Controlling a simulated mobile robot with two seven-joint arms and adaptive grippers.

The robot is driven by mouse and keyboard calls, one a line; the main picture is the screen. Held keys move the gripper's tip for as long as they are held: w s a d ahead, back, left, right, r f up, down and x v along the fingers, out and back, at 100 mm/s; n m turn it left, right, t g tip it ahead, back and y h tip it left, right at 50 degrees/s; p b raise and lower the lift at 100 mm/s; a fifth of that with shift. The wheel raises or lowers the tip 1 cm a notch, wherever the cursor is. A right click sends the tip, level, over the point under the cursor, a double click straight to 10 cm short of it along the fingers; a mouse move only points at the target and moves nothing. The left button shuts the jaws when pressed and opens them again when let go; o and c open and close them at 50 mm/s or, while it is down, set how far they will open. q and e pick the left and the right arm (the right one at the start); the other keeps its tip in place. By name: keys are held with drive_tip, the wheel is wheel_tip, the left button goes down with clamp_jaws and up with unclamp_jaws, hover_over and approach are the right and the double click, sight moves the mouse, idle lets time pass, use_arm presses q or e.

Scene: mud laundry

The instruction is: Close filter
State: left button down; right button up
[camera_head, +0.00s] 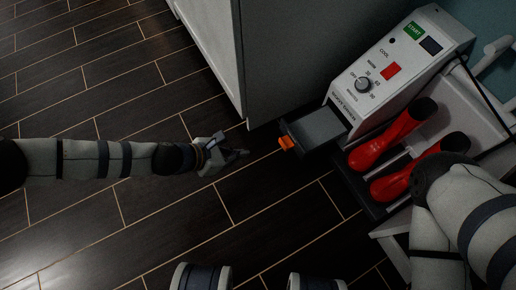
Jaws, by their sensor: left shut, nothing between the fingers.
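The filter (316,128) is a dark grey drawer with an orange tab (287,143) at its outer end. It sticks out to the left from the lower front of a white boot dryer (381,78). My left gripper (241,153) is to the left of the orange tab, with a gap between them in the picture. It is shut and empty, pointing right toward the tab. My right arm comes in at the lower right, and its gripper is not visible.
Red boots (393,134) lie on the dryer's rack at the right. A white cabinet (241,50) stands behind the drawer, its lower corner close to my left gripper. The dark plank floor (90,220) is clear at the left.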

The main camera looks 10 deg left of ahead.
use_arm(q)
drive_tip(key=w+d+f+b, duration=0.5)
drive_tip(key=w+d+f, duration=0.1)
drive_tip(key=d, duration=0.2)
drive_tip(key=shift+d, duration=0.3)
use_arm(e)
drive_tip(key=f, duration=0.2)
drive_tip(key=s+f, duration=0.1)
drive_tip(key=shift+s+f+g, duration=0.15)
drive_tip(key=shift+f+g, duration=0.2)
drive_tip(key=shift+g, duration=0.05)
use_arm(q)
drive_tip(key=shift+d+f, duration=0.1)
drive_tip(key=shift+d, duration=0.05)
